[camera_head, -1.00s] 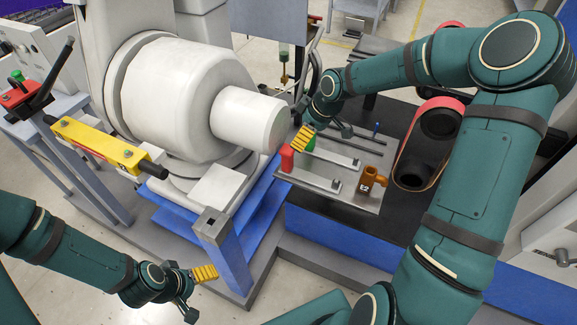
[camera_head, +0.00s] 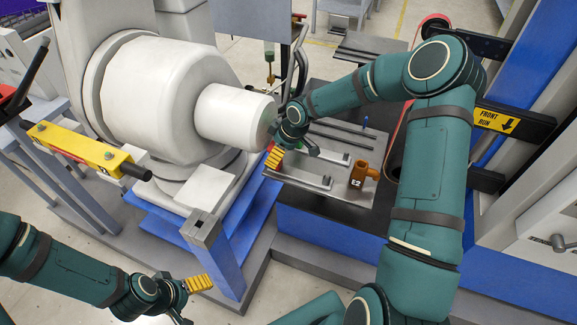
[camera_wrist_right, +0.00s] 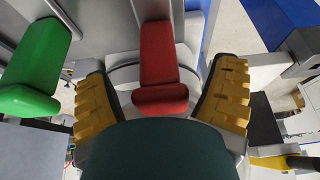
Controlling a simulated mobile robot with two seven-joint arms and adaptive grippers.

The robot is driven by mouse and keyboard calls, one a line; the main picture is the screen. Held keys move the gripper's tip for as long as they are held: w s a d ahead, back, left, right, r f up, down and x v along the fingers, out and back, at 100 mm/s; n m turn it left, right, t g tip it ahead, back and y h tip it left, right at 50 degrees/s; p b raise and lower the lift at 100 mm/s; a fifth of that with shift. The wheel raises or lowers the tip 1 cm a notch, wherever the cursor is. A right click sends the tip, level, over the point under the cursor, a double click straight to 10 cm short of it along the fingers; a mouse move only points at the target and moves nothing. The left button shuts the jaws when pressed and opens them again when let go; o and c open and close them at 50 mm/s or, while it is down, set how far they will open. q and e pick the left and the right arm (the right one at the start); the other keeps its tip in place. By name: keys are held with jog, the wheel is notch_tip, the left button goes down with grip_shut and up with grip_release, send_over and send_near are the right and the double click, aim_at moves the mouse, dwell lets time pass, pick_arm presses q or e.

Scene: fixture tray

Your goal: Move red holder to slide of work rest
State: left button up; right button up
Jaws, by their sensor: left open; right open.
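The red holder (camera_wrist_right: 160,60) shows in the right wrist view, between the yellow finger pads of my right gripper (camera_wrist_right: 160,98). The pads stand apart on either side of it; I see no clear contact. In the head view my right gripper (camera_head: 290,153) is over the left edge of the grey metal tray (camera_head: 330,199) and hides the red holder. The tray carries flat bars with small blocks; I cannot tell which part is the slide of the work rest. My left gripper (camera_head: 190,300) is open and empty at lower left, away from the tray.
A green holder (camera_wrist_right: 36,68) stands left of the red one in the right wrist view. A large white machine (camera_head: 160,95) is close left of my right gripper. My right arm covers much of the belt machine.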

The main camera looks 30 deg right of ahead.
grip_shut()
jog(key=shift+r, duration=0.2)
dwell(0.4)
